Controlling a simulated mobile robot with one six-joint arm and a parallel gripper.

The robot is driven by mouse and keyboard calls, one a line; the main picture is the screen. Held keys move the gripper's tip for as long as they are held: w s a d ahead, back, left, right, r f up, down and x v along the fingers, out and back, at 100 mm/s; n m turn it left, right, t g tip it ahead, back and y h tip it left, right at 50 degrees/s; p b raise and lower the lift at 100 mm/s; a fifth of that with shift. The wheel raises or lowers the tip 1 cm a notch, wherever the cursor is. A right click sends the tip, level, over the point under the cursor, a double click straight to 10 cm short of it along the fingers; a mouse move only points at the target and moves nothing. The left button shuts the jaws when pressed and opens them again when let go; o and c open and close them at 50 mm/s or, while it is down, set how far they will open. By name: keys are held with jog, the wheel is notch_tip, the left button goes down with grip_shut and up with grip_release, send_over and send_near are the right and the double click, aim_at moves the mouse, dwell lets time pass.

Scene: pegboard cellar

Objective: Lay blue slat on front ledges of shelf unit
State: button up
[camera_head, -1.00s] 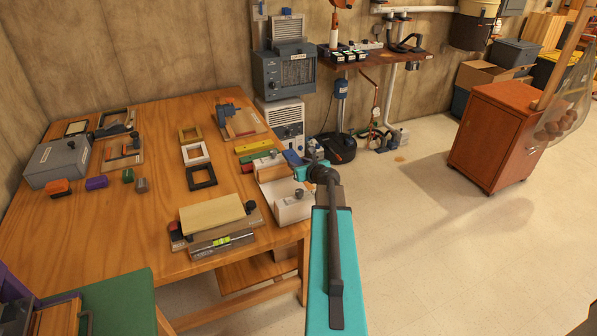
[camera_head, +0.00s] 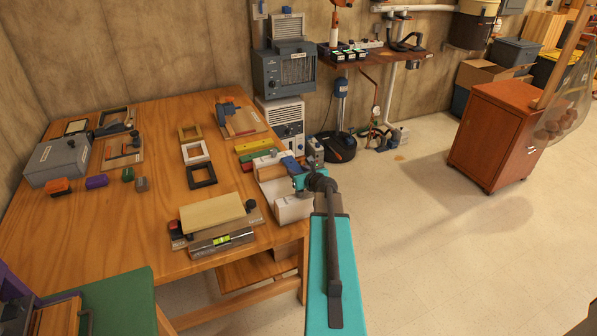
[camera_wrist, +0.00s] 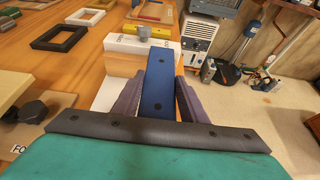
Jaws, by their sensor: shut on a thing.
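My gripper (camera_wrist: 158,90) is shut on the blue slat (camera_wrist: 158,72), which lies between its two grey-purple fingers and points away from the wrist. In the head view the blue slat (camera_head: 289,164) shows just left of my gripper (camera_head: 299,178), over the white unit at the table's right edge. This white unit (camera_head: 292,209), which looks like the shelf unit, has a tan inner face (camera_wrist: 124,64). The slat's far end overlaps the unit's back part in the wrist view. I cannot tell whether the slat touches it. My gripper and slat hide part of the unit.
Yellow (camera_head: 254,146) and green (camera_head: 260,155) slats lie behind the unit. Three small frames, including a black one (camera_head: 202,176), lie to its left. A board with a spirit level (camera_head: 220,238) stands front left. Open floor lies to the right.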

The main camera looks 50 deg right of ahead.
jog(key=shift+f, duration=0.35)
jog(key=o, duration=1.1)
jog(key=shift+f, duration=0.1)
jog(key=shift+s+a, duration=0.1)
jog(key=shift+f, duration=0.1)
jog(key=shift+r, duration=0.55)
jog(key=shift+r+b+v, duration=0.2)
jog(key=shift+b+v, duration=0.1)
jog(key=shift+v, duration=2.8)
jog(key=shift+p+v, duration=0.6)
jog(key=shift+v, duration=2.2)
jog(key=shift+r, duration=0.1)
